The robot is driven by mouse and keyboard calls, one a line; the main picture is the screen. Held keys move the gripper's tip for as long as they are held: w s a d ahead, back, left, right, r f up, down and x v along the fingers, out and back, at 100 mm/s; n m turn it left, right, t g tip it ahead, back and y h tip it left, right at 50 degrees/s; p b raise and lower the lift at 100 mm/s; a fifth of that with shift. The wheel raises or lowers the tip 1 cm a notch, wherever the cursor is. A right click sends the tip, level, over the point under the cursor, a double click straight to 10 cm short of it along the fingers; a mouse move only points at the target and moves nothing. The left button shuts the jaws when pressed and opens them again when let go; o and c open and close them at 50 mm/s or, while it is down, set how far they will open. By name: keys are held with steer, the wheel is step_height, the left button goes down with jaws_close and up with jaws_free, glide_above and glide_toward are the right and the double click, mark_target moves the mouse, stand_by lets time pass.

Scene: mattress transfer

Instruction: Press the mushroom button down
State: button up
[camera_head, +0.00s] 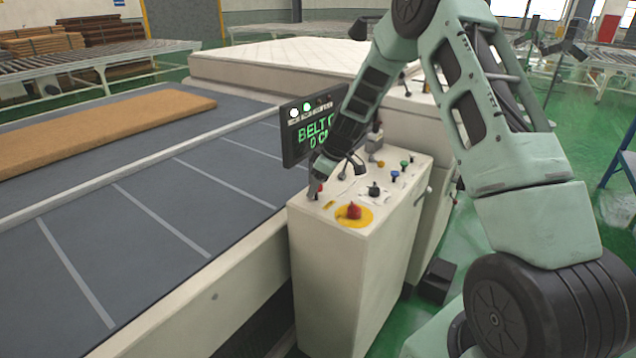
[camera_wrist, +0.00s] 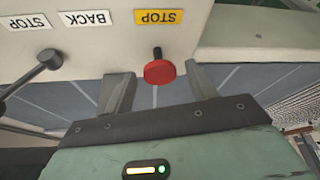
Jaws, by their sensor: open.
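A red mushroom button (camera_wrist: 160,70) on a short stem, beside a yellow STOP label (camera_wrist: 158,17), shows in the wrist view between my gripper's fingers (camera_wrist: 161,88). The fingers are apart, with a gap on each side of the red cap; contact cannot be told. In the head view my gripper (camera_head: 321,178) is low over the panel's left edge, beside a small, partly hidden red knob (camera_head: 319,189). A larger red mushroom button (camera_head: 354,211) on a yellow disc sits at the panel's near edge, clear of my gripper.
The white control cabinet (camera_head: 345,262) also carries a black knob (camera_head: 374,189) and several coloured buttons. A lit screen (camera_head: 312,130) stands close behind my gripper. The grey conveyor (camera_head: 165,210) runs along the left with a brown mattress (camera_head: 95,127); a white mattress (camera_head: 285,62) lies behind.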

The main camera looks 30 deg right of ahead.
jaws_close()
steer(key=f+b, duration=0.1)
steer(key=b, duration=0.1)
steer(key=shift+f+b, duration=0.3)
steer(key=shift+f, duration=0.1)
steer(key=shift+r, duration=0.1)
jaws_free()
steer(key=shift+r, duration=0.1)
steer(key=b+v, duration=0.2)
steer(key=v, duration=1.5)
